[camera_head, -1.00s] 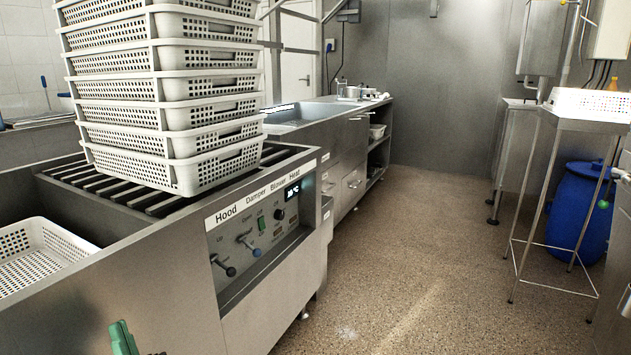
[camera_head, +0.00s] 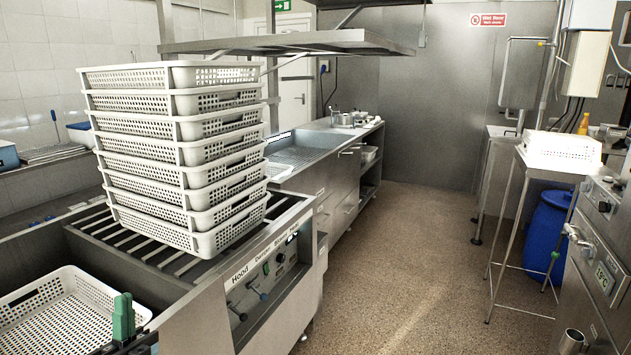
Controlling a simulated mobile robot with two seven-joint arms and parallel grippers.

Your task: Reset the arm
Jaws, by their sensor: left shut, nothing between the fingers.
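My left gripper (camera_head: 123,318) shows at the bottom left, its green fingers upright and shut with nothing between them. It appears in front of the right part of a white perforated basket (camera_head: 88,285) that sits low in the steel machine's open bay. A tall stack of white perforated baskets (camera_head: 180,160) stands on the slatted top of the machine (camera_head: 100,228), leaning slightly. My right gripper is not in view.
The machine's control panel (camera_head: 265,275) faces right. A sink counter (camera_head: 310,145) runs behind the stack under a steel shelf (camera_head: 290,42). A white basket (camera_head: 562,150) sits on a stand at right, near a blue barrel (camera_head: 548,235). The floor between is clear.

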